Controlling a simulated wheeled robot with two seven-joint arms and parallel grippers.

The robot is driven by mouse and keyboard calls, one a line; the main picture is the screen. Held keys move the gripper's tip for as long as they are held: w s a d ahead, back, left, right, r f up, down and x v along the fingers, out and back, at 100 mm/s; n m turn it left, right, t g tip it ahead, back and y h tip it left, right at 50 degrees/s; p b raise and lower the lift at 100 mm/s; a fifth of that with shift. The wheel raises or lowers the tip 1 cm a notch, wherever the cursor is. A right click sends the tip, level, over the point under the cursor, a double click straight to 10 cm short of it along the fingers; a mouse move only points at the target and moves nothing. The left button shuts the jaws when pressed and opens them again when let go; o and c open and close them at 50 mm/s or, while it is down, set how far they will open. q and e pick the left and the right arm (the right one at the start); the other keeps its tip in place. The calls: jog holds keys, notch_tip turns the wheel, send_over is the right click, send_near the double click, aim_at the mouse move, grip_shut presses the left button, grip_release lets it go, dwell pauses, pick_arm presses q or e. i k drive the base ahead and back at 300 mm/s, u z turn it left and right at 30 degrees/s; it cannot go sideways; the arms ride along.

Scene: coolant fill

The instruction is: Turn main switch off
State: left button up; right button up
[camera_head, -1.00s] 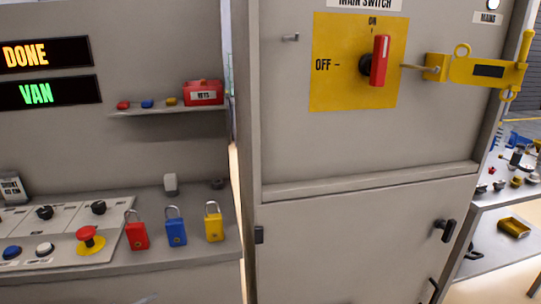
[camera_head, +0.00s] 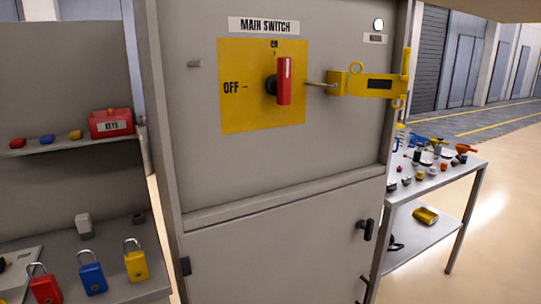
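The main switch is a red handle (camera_head: 284,80) on a black hub, mounted on a yellow plate (camera_head: 235,112) on the grey cabinet (camera_head: 215,165). The handle stands vertical, with its white-marked end up toward the ON label; the OFF label is to its left. A yellow hasp-like bracket (camera_head: 375,83) is to the right of the handle, with a thin rod reaching from it toward the handle. Neither of my grippers shows in the head view.
Red (camera_head: 44,288), blue (camera_head: 92,278) and yellow (camera_head: 135,262) padlocks stand on the console at lower left. A red keys box (camera_head: 111,123) sits on a shelf above. A table (camera_head: 455,177) with many small items stands right of the cabinet. Open floor lies beyond it.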

aim_at(280, 86)
jog(key=k, duration=0.6)
jog(key=u, duration=0.65)
jog(key=i, duration=1.25)
jog(key=z, duration=0.8)
